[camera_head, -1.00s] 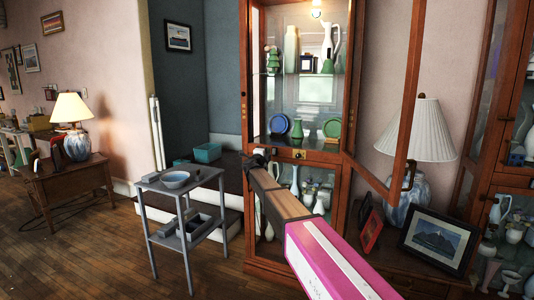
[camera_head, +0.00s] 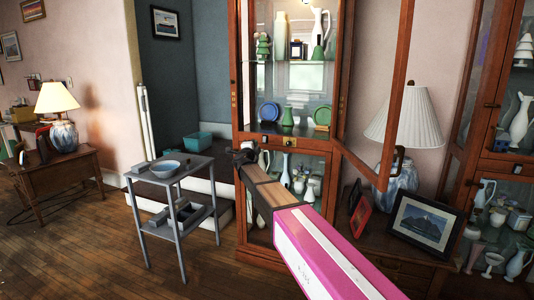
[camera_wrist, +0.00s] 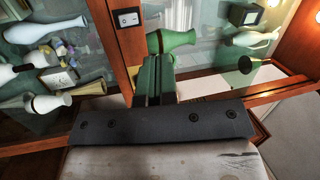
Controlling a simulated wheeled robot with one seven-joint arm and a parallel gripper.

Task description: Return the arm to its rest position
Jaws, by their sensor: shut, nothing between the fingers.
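My arm reaches forward from the lower right of the head view, a pink and brown link ending in my dark gripper (camera_head: 245,156). The gripper is in front of the tall wooden curio cabinet (camera_head: 242,100), around the height of the band between its upper and lower parts. In the wrist view the gripper fingers (camera_wrist: 155,78) are together, with nothing held between them. A green vase (camera_wrist: 172,40) shows just beyond the fingers, inside the cabinet. The gap between gripper and cabinet is hard to judge.
The cabinet's upper glass door (camera_head: 398,90) stands open to the right, near a white-shaded lamp (camera_head: 404,118). Framed pictures (camera_head: 424,222) stand at right. Wood floor (camera_head: 90,240) is clear at lower left.

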